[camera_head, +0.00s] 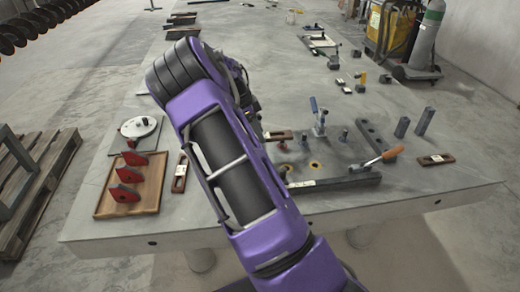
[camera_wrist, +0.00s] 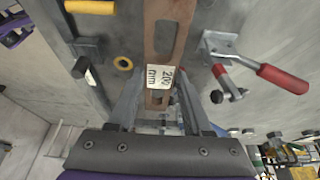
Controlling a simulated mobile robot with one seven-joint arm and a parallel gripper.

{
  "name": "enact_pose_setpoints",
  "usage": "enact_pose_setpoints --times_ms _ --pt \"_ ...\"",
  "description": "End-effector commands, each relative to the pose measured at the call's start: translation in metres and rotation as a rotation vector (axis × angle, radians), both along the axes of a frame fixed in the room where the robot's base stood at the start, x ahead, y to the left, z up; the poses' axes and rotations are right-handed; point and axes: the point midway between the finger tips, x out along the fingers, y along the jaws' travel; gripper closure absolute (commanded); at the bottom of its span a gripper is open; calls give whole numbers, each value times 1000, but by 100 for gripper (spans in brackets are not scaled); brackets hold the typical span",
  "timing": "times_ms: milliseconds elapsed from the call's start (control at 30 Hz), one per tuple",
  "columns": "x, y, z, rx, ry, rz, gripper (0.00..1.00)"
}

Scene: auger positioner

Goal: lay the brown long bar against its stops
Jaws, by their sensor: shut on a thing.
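The brown long bar (camera_wrist: 163,38) has a long slot and a white label marked 200 mm. In the wrist view it runs away from me between the two fingers of my gripper (camera_wrist: 158,100), which is shut on it near the label. In the head view my own arm hides the gripper and much of the work area. A brown labelled piece (camera_head: 278,135) shows just right of my arm there; I cannot tell whether it is the held bar. The stops cannot be made out for certain. A dark angled rail (camera_head: 345,182) lies near the table's front edge.
A red-handled clamp (camera_wrist: 270,76) stands right of the bar, and a yellow handle (camera_wrist: 90,7) lies left. Blue-handled (camera_head: 315,108) and orange-handled (camera_head: 385,158) clamps rise from the table (camera_head: 440,195). Another brown slotted bar (camera_head: 435,160) lies right; a wooden tray (camera_head: 105,205) lies left.

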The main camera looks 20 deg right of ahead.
Motion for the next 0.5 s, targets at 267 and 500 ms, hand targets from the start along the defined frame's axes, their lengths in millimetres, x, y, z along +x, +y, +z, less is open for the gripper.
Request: enact_pose_setpoints --times_ms 267,500 --pt "0 -1 -33 -2 -2 0 100" --pt "0 -1 -58 -2 1 0 100"
